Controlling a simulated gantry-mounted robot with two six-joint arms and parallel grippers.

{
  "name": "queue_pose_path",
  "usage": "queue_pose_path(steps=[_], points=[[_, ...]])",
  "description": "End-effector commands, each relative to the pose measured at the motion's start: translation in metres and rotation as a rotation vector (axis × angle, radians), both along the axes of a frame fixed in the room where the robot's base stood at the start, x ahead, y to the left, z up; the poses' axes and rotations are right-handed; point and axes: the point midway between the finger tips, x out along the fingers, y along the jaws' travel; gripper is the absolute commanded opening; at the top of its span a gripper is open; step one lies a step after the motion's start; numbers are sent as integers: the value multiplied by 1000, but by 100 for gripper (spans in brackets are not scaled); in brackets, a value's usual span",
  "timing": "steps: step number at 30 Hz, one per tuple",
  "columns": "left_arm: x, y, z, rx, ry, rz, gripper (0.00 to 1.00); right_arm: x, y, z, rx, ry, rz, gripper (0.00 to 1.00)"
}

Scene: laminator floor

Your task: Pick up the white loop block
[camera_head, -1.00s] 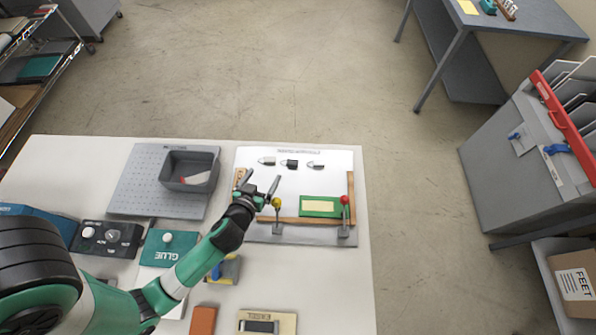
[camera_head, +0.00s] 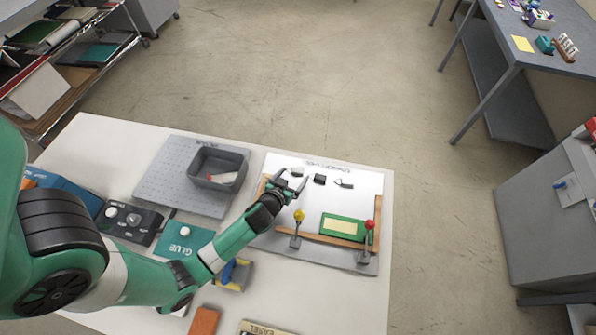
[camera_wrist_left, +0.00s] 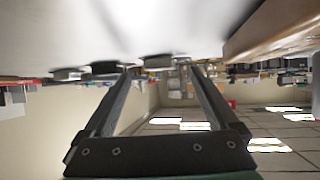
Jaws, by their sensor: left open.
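Three small blocks stand in a row near the far edge of the white board (camera_head: 365,205). The left block (camera_head: 295,170) is partly white and lies just beyond my left fingertips. The middle block (camera_head: 320,179) looks dark, and the right block (camera_head: 344,184) is pale and dark. I cannot tell which is the white loop block. My left gripper (camera_head: 294,176) is open and empty, low over the board. In the left wrist view the gripper (camera_wrist_left: 156,72) has its fingers spread, with one dark block shape (camera_wrist_left: 158,60) showing between them. My right gripper is not in view.
A grey bin (camera_head: 218,168) with something pale inside stands left of the gripper. Wooden rails, a yellow-knobbed post (camera_head: 299,215), a red-knobbed post (camera_head: 370,225) and a green plate (camera_head: 342,228) are on the board's near side. Board space right of the blocks is clear.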

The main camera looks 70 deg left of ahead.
Motion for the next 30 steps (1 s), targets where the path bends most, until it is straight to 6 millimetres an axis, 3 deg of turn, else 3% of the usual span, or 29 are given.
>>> queue_pose_path(steps=[5,12,27,30], points=[[17,16,-13,1,0,1,93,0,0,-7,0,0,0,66],[18,17,-13,0,0,0,93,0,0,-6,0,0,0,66],[18,16,-13,0,0,0,4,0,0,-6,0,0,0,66],[18,17,-13,0,0,0,4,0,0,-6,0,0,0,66]])
